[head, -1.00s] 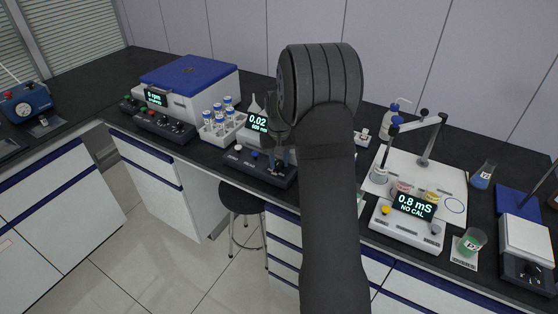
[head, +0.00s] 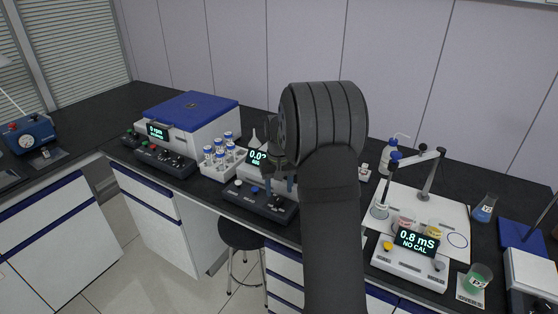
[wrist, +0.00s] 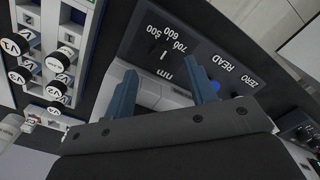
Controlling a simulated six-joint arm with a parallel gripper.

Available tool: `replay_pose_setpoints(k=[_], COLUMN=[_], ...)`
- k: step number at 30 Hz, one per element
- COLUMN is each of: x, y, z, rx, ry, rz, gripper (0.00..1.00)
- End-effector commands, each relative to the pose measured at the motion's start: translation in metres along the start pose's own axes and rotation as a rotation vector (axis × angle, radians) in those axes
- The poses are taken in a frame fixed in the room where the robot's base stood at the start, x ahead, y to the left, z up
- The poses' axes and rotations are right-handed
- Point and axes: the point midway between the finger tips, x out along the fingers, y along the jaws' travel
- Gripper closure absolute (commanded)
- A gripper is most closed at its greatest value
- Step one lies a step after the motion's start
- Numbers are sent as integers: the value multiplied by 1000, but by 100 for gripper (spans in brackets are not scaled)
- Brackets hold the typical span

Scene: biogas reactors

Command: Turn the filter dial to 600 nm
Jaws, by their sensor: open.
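The filter dial (wrist: 163,54) shows in the wrist view as a dark knob with a white pointer line. It sits on a dark control panel (wrist: 215,50) with wavelength numbers including 600, and the words nm, READ and ZERO, all upside down. My gripper (wrist: 164,82) is open, its two blue fingers apart, just beside the dial with nothing between them. In the head view my gripper (head: 279,183) is over the right part of the panel (head: 240,201) and hides the dial. The lit display (head: 257,157) behind it is partly covered by my wrist.
A white rack of blue-capped vials (head: 220,160) stands left of the panel, near a blue-lidded centrifuge (head: 190,115). A conductivity meter (head: 410,262) and a beaker of green liquid (head: 478,278) are to the right.

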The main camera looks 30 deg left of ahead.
Motion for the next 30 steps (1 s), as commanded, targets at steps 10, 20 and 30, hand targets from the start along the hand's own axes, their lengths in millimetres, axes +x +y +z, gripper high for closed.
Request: replay_pose_setpoints(k=[10, 20, 30], x=[-87, -133, -137], y=[0, 0, 0], z=[-1, 0, 0], rx=[0, 0, 0], ry=[6, 2, 2], rz=[1, 0, 0], gripper=[49, 49, 49])
